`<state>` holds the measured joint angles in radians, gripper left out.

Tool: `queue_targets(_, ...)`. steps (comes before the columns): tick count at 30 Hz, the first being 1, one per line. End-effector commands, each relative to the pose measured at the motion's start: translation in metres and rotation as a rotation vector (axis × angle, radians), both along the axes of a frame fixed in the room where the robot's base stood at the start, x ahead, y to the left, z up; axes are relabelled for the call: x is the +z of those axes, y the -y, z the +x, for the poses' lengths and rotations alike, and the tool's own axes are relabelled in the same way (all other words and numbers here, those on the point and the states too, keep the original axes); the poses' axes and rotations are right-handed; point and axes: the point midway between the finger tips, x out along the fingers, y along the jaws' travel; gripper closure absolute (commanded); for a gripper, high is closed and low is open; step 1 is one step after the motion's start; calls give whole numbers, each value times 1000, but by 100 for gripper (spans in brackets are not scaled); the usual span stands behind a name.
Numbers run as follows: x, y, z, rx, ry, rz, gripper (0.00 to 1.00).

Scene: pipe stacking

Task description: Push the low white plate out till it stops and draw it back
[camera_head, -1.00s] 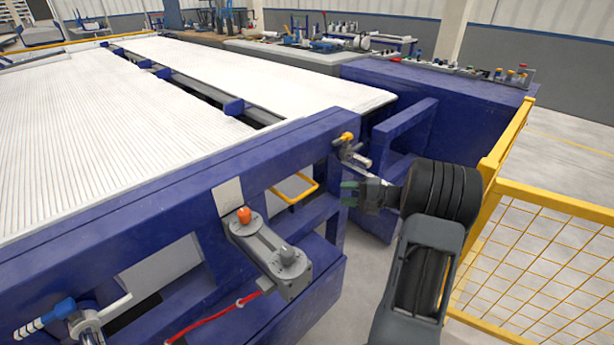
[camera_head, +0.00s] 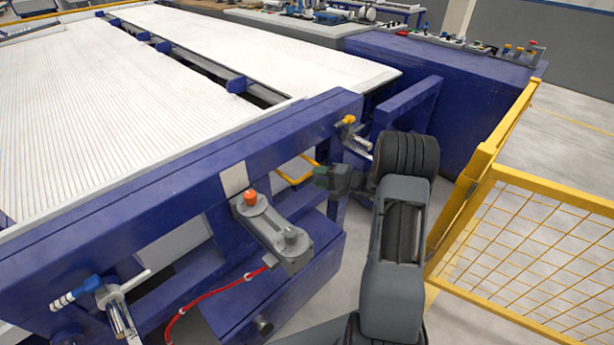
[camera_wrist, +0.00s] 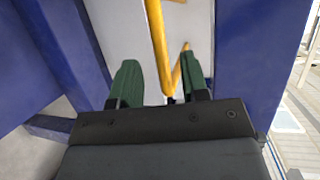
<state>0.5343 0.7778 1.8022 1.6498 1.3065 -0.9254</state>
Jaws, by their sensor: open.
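My gripper (camera_head: 322,178) is at the opening in the end of the blue frame, beside a yellow bar handle (camera_head: 290,181). In the wrist view the two green fingers (camera_wrist: 158,58) are apart and hold nothing. The yellow handle (camera_wrist: 157,38) runs up between them in the picture; I cannot tell whether it touches. A pale plate-like surface (camera_wrist: 118,35) lies behind the handle. In the head view a low whitish panel (camera_head: 178,246) shows under the frame's top beam. I cannot tell whether these are the same plate.
The blue frame (camera_head: 195,190) closes in around the gripper, with a post on either side in the wrist view. A grey clamp unit (camera_head: 272,232) with an orange knob and red hose sits left of it. A yellow mesh fence (camera_head: 530,230) stands at the right.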

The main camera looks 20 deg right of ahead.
Motion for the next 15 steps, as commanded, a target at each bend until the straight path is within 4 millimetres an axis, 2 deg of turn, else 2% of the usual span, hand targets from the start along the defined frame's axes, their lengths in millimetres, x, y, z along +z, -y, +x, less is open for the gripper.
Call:
queue_targets(6,-5,-22,20,2,0,0,59)
queue_targets(15,-8,-33,30,0,-1,1,59)
